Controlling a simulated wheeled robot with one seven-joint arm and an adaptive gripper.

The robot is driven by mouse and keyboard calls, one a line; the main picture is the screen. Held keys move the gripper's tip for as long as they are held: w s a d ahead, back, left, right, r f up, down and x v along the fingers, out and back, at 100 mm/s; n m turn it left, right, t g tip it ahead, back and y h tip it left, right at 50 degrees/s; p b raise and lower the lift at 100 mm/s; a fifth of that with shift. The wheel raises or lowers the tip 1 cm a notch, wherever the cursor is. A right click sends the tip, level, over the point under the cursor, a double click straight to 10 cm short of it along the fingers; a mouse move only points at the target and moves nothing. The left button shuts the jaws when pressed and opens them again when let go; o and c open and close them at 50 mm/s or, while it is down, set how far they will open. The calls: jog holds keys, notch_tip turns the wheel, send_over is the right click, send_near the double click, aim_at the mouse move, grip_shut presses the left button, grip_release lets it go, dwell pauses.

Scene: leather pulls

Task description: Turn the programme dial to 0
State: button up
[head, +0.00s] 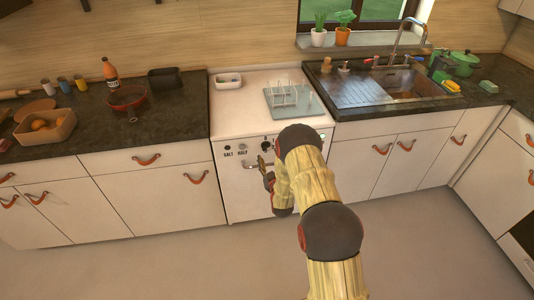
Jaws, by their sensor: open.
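The white dishwasher (228,180) stands between the dark-topped cabinets. Its front panel has two small round controls lettered SALT and HALF. Right of them is a dark round knob (266,145), which looks like the programme dial; its marks are too small to read. My arm covers the panel to its right. My gripper (262,164) is in front of the panel, just below the knob in the picture, by the bar handle (250,163). It is open and appears empty; I cannot tell whether it touches anything.
A white dish (228,80) and a dish rack on a pale mat (275,105) sit on the dishwasher top. A sink (410,85) is on the right. Cabinet fronts with leather pulls flank the dishwasher. The floor (150,265) in front is clear.

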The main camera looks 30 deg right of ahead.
aim_at(267, 149)
jog(key=shift+b+x, duration=0.4)
jog(key=shift+x, duration=1.75)
jog(key=shift+c, duration=0.2)
jog(key=c, duration=1.1)
